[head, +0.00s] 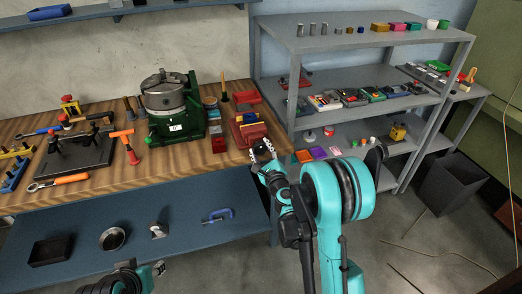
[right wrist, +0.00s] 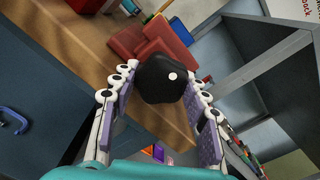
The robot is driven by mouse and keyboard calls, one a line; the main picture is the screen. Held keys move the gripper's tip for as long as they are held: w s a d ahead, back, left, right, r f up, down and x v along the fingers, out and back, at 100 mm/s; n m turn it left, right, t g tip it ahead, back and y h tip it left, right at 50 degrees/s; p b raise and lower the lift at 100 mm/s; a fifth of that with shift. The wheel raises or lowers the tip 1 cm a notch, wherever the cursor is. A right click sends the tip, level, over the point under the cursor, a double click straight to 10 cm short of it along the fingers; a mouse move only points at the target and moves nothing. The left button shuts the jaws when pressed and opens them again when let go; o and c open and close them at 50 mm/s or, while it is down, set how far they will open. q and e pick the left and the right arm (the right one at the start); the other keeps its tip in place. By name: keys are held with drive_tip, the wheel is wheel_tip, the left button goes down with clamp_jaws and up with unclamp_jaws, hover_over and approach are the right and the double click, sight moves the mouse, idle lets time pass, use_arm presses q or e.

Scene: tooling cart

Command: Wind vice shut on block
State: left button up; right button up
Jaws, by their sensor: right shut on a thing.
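The red vice (head: 250,137) stands at the right end of the wooden bench, and its red body also shows in the right wrist view (right wrist: 150,42). Small blue and yellow pieces show at its top; I cannot tell which is the block or whether the jaws touch it. My right gripper (head: 262,152) is at the bench's front edge, on the near side of the vice. In the right wrist view its pale, pad-lined fingers are shut on a black knob (right wrist: 163,80) with a white dot. Only parts of my left arm show at the bottom edge of the head view.
A green-based machine with a grey chuck (head: 165,92) stands left of the vice. A red bin (head: 247,97) is behind the vice. Grey shelves (head: 375,40) with small parts stand close on the right. A blue lower shelf (head: 180,250) lies below the bench front.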

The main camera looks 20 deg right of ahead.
idle(0.5)
drive_tip(key=o, duration=1.2)
drive_tip(key=shift+s, duration=0.1)
drive_tip(key=shift+r, duration=0.1)
drive_tip(key=shift+a+r+n, duration=0.3)
drive_tip(key=shift+r, duration=0.05)
drive_tip(key=s+a+r+n+g+y, duration=0.2)
drive_tip(key=s+a+r+n, duration=0.2)
drive_tip(key=s+n, duration=0.3)
drive_tip(key=s+a+r+n+g+y, duration=0.25)
drive_tip(key=s+a+n, duration=0.25)
drive_tip(key=n, duration=0.3)
drive_tip(key=s+d+f+n+g+h, duration=0.1)
drive_tip(key=s+n, duration=0.3)
drive_tip(key=s, duration=0.4)
drive_tip(key=s+d+f+n+g+h, duration=0.2)
drive_tip(key=s+d+f+n+g, duration=0.1)
drive_tip(key=s, duration=0.5)
drive_tip(key=s+d+f+n+g+h, duration=0.2)
drive_tip(key=s+n, duration=0.3)
drive_tip(key=s, duration=0.3)
drive_tip(key=shift+d+f+n+g, duration=0.2)
drive_tip(key=shift+d+n+g, duration=0.05)
drive_tip(key=shift+d+n, duration=0.05)
